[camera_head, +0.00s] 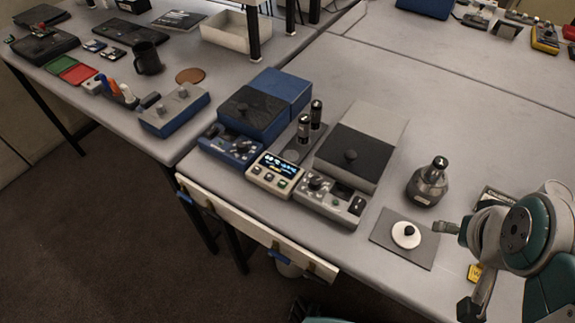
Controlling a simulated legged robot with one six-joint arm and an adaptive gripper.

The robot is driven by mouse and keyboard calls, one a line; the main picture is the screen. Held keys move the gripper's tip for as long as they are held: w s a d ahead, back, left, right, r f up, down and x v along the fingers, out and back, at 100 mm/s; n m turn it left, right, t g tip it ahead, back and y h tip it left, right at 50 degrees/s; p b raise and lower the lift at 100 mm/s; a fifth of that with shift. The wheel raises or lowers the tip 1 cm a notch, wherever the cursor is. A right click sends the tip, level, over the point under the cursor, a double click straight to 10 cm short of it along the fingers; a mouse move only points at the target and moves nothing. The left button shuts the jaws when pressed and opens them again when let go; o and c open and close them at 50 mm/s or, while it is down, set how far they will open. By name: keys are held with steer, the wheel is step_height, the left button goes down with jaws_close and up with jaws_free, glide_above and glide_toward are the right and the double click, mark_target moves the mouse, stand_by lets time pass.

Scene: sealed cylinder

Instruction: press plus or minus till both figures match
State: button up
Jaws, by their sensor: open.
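A small cream box (276,174) with a lit dark display stands near the front edge of the table. Its display shows pale blue and yellowish figures, too small to read. A row of small buttons lies below the display; their plus and minus marks cannot be made out. My gripper (457,267) is at the right edge, partly hidden by my own teal and grey arm. It is open, with nothing seen in it. It is well to the right of the cream box and apart from it.
A blue device (231,145) and a grey knobbed device (331,197) flank the cream box closely. The table behind is largely clear.

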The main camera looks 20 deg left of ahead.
steer(key=shift+c, duration=0.3)
jaws_close()
stand_by(1.1)
